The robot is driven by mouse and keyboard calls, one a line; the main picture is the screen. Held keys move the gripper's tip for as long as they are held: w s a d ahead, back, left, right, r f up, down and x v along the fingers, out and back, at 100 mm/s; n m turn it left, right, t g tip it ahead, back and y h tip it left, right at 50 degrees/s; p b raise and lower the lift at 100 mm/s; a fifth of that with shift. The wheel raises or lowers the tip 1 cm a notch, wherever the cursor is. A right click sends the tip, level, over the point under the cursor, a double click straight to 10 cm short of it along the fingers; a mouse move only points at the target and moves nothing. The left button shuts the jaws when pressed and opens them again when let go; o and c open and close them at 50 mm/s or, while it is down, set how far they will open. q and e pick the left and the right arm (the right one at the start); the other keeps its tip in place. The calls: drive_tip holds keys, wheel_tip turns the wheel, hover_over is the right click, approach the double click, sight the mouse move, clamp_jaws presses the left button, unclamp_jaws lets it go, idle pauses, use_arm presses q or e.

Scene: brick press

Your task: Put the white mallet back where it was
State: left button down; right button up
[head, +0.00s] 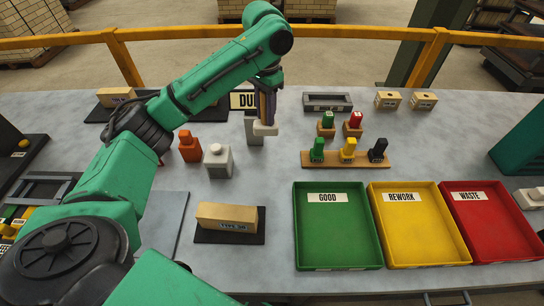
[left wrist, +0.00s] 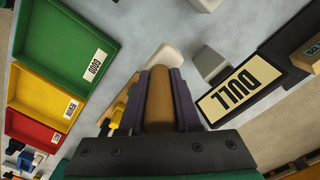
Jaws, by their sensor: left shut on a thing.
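My left gripper (head: 266,92) is shut on the handle of the white mallet and holds it over the far middle of the table. The mallet's pale head (head: 265,129) hangs below the fingers in the head view. In the left wrist view the brown handle (left wrist: 158,105) runs between the two fingers (left wrist: 159,100), with the white head (left wrist: 165,58) beyond them. A grey block (head: 254,138) stands just behind and left of the head; it also shows in the left wrist view (left wrist: 209,63). I cannot tell whether head and block touch. My right gripper is out of view.
A DULL sign (head: 243,100) stands behind the mallet. An orange piece (head: 189,150) and a grey-white knobbed block (head: 217,163) stand to its left. A wooden rack (head: 345,161) with stamps lies right. Green (head: 336,244), yellow (head: 418,240) and red (head: 490,235) trays fill the front right.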

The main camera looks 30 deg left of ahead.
use_arm(q)
drive_tip(key=f, duration=0.5)
drive_tip(key=s+f+p, duration=0.1)
drive_tip(key=f, duration=1)
drive_tip(key=shift+s+p, duration=0.3)
drive_tip(key=shift+p, duration=0.1)
drive_tip(key=shift+f, duration=0.25)
drive_tip(key=c, duration=0.6)
unclamp_jaws()
drive_tip(key=shift+f, duration=0.15)
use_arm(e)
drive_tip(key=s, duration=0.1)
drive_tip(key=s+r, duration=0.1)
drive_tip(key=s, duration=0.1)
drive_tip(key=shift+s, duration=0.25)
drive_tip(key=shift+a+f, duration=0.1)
